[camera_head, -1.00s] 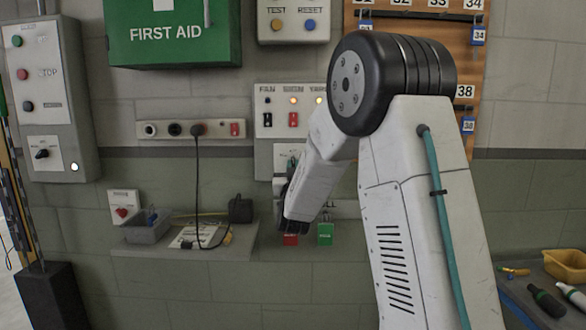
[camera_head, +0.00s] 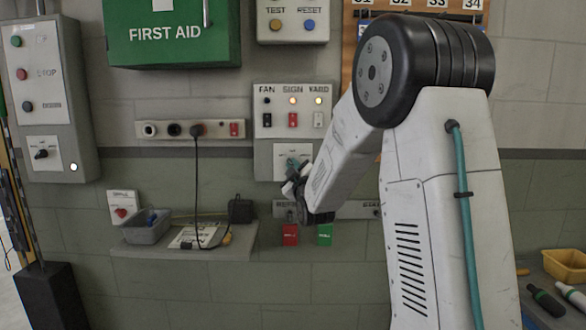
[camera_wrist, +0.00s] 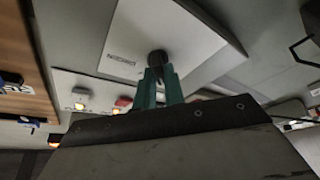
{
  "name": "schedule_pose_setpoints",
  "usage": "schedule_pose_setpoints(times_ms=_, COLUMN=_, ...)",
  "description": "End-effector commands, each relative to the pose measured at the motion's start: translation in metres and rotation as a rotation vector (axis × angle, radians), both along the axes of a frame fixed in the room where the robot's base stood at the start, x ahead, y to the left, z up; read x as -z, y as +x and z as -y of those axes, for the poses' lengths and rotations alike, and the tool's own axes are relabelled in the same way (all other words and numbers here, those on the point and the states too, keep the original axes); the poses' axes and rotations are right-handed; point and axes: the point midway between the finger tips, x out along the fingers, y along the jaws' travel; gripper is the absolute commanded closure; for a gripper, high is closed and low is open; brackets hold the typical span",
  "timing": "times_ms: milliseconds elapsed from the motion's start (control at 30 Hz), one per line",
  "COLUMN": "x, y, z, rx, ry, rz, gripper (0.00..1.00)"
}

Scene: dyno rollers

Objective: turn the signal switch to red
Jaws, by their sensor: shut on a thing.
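A dark rotary knob (camera_wrist: 157,58) sits on a pale plate (camera_wrist: 190,30) with a small printed label in the wrist view. My gripper (camera_wrist: 158,80) has its teal fingers closed around this knob. In the head view the plate (camera_head: 281,152) is under the fan, sign and yard switches, and my gripper (camera_head: 296,168) is in front of it, tilted. The knob is hidden there by my fingers and wrist. I cannot read its pointer or its setting.
Above the plate, a switch panel (camera_head: 292,92) has rocker switches and lit lamps. Below, a red tag (camera_head: 290,235) and a green tag (camera_head: 324,234) hang by a rail (camera_head: 352,209). A shelf (camera_head: 186,242) with a grey bin is to the left.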

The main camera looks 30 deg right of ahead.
Motion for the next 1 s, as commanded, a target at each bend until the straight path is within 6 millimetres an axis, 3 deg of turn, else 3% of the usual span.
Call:
schedule_pose_setpoints(times_ms=767, x=0.0011, y=-0.0002, z=-0.0002, rx=0.000, ry=-0.085, rz=-0.061, gripper=1.00)
schedule_pose_setpoints(times_ms=800, x=0.0012, y=-0.0001, z=-0.0002, rx=0.000, ry=-0.085, rz=-0.061, gripper=0.81)
schedule_pose_setpoints(times_ms=867, x=0.0010, y=-0.0001, z=-0.0002, rx=-0.001, ry=-0.085, rz=-0.060, gripper=0.67)
schedule_pose_setpoints(times_ms=1000, x=0.0006, y=-0.0001, z=-0.0001, rx=0.000, ry=-0.085, rz=-0.059, gripper=0.67)
